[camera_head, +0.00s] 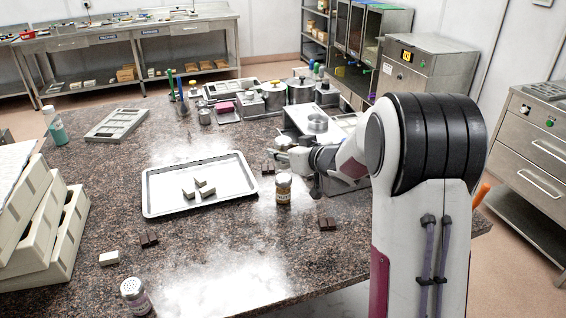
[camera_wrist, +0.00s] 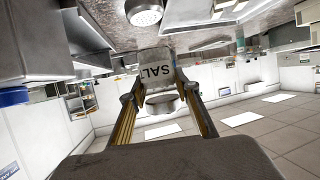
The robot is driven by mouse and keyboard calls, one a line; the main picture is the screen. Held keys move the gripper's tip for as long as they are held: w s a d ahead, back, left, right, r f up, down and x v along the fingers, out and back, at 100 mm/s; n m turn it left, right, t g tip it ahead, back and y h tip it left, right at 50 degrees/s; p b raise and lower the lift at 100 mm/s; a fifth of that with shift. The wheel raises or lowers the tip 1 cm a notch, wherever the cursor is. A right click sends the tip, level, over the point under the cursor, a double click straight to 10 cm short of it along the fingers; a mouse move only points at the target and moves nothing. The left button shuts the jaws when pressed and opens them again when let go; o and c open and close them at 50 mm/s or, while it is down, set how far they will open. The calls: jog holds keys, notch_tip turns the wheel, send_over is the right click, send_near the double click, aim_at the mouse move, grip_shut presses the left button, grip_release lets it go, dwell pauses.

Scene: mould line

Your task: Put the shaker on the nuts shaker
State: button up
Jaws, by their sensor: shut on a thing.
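My gripper (camera_head: 288,154) is over the table to the right of the baking tray, pointing left. In the wrist view my gripper (camera_wrist: 162,96) has its two fingers closed on the sides of a shaker (camera_wrist: 158,66) with a pale label reading SALT. A glass shaker (camera_head: 283,190) with a metal lid and yellowish-brown contents stands upright on the table, just below the gripper in the picture. Its label is too small to read. A perforated metal lid (camera_wrist: 144,12) shows at the top of the wrist view, apart from the salt shaker. Another shaker (camera_head: 135,297) stands at the front left.
A baking tray (camera_head: 155,208) with several pale blocks lies left of the gripper. Dark chocolate pieces (camera_head: 327,223) lie nearby. Stacked pale moulds (camera_head: 40,235) stand at the left; pots (camera_head: 300,90) and a steel cup (camera_head: 318,122) stand behind. The front middle table is clear.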

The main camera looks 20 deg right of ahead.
aim_at(283, 163)
jog(key=shift+f, duration=1.85)
jog(key=shift+f, duration=0.15)
jog(key=o, duration=1.1)
jog(key=shift+o, duration=0.2)
jog(key=v, duration=1.2)
